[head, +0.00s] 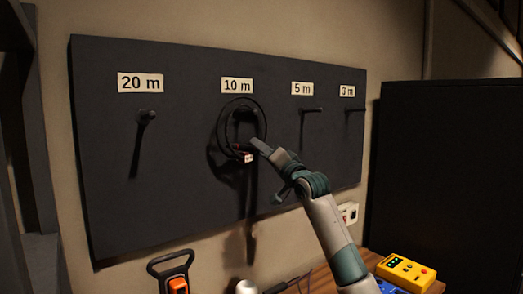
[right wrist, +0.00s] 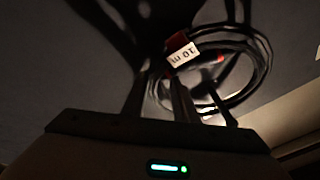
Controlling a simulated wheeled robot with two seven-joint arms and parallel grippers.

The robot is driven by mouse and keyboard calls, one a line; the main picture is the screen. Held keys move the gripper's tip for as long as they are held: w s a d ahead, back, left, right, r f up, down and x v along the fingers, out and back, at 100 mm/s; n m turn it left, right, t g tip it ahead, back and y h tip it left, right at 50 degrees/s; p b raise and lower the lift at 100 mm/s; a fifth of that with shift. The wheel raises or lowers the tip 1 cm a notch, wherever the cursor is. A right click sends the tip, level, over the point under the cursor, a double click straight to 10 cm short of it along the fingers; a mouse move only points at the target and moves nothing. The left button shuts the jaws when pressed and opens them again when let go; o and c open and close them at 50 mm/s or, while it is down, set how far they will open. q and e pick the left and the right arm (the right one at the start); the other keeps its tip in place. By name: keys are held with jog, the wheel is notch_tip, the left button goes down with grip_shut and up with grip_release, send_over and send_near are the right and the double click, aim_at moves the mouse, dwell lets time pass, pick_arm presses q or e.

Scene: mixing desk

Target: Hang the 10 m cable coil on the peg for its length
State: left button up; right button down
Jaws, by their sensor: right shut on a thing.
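The black cable coil (head: 264,123) is at the peg under the "10 m" label (head: 237,85) on the dark board. The peg under that label is mostly hidden, so I cannot tell whether the coil is around it or in front of it. My right gripper (head: 254,148) is at the coil's lower edge, shut on it. In the right wrist view the coil (right wrist: 262,62) loops beyond the fingers (right wrist: 180,95), with a red band and a white "10 m" tag (right wrist: 183,54). My left gripper is in neither view.
The board (head: 185,190) has other pegs under "20 m" (head: 147,116), "5 m" (head: 312,110) and "3 m" labels. Below right, a yellow device (head: 408,272) lies on the wooden desk (head: 320,282). An orange-and-black handled thing (head: 178,285) is at lower left. A dark cabinet stands at right.

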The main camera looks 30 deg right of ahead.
dwell(0.3)
jog(key=c, duration=1.5)
grip_release()
jog(key=shift+o, duration=1.1)
jog(key=shift+w+a+f, duration=0.1)
jog(key=shift+w+f, duration=0.05)
jog(key=shift+w, duration=0.05)
jog(key=o, duration=1.3)
jog(key=shift+s, duration=0.25)
jog(key=shift+r, duration=0.2)
jog(key=shift+f, duration=0.15)
